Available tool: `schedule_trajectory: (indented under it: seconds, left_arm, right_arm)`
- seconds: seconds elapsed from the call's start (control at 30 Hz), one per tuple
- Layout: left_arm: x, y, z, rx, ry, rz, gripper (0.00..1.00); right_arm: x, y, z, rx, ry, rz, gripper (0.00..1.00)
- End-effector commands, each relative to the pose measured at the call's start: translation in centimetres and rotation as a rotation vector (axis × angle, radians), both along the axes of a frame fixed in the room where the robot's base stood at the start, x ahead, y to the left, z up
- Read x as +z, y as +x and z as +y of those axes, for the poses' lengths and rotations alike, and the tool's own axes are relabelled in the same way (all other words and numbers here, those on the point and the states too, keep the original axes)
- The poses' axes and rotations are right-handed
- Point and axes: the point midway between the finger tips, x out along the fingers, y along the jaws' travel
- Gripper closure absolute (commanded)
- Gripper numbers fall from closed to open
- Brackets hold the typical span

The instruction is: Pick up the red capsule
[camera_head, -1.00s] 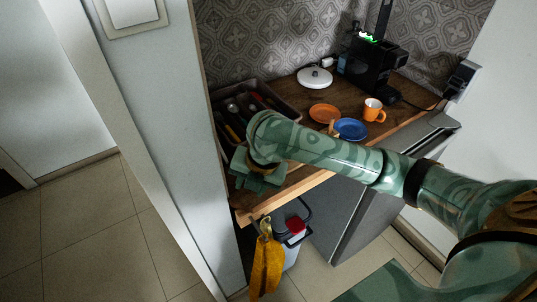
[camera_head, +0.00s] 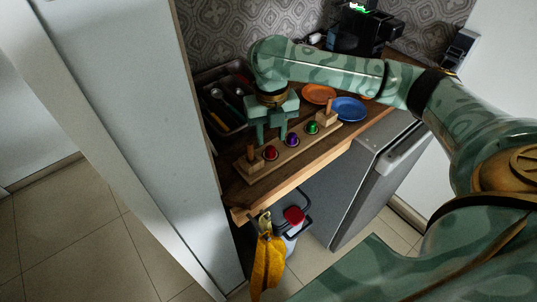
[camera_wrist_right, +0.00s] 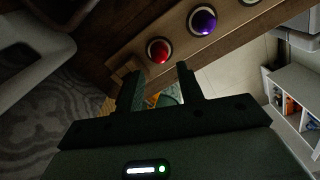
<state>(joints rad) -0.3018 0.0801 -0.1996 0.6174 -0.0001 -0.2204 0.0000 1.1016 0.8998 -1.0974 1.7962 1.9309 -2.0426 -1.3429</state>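The red capsule (camera_head: 270,152) sits at the left in a wooden holder (camera_head: 282,154) on the counter. It also shows in the right wrist view (camera_wrist_right: 158,50), just beyond the fingertips. The purple capsule (camera_head: 292,140) is to its right, and the green capsule (camera_head: 312,127) is farther right. My right gripper (camera_head: 272,135) is open and empty, with its fingers pointing down behind the holder, close to the red and purple capsules. In the right wrist view the gripper (camera_wrist_right: 162,76) has nothing held between its fingers. My left gripper is not in view.
Wooden posts stand at both holder ends. A dark cutlery tray (camera_head: 222,100) lies left of the gripper. An orange plate (camera_head: 318,93) and a blue plate (camera_head: 348,109) lie to the right. A yellow cloth (camera_head: 268,264) hangs below the counter edge. A white wall panel borders the left.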

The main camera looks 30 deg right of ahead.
Motion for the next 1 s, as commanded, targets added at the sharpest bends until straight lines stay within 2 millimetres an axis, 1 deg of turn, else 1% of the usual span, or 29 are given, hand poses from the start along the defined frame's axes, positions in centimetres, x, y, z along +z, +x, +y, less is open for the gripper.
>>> schedule_trajectory:
  seconds: [0.17,0.33,0.4,0.47,0.67,0.8,1.0]
  left_arm:
    - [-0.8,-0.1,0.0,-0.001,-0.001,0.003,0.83]
    - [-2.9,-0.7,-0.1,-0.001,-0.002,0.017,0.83]
    - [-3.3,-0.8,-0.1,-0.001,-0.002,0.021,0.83]
    - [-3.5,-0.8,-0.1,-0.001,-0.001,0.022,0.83]
    - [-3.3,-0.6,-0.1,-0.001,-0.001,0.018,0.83]
    - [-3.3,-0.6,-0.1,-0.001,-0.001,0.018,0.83]
    - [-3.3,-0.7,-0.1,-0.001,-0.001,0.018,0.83]
  right_arm:
    - [-1.3,0.1,0.0,0.0,0.0,0.0,0.63]
    - [-4.4,0.6,-0.2,0.0,0.001,0.004,0.63]
    - [-5.4,0.5,-0.2,0.001,0.0,0.004,0.63]
    - [-5.8,0.5,-0.2,0.001,-0.001,0.001,0.63]
    - [-5.5,0.6,-0.2,0.001,-0.001,-0.003,0.63]
    - [-5.5,0.5,-0.2,0.001,-0.001,-0.003,0.96]
    - [-5.5,0.5,-0.2,0.001,-0.001,-0.002,0.98]
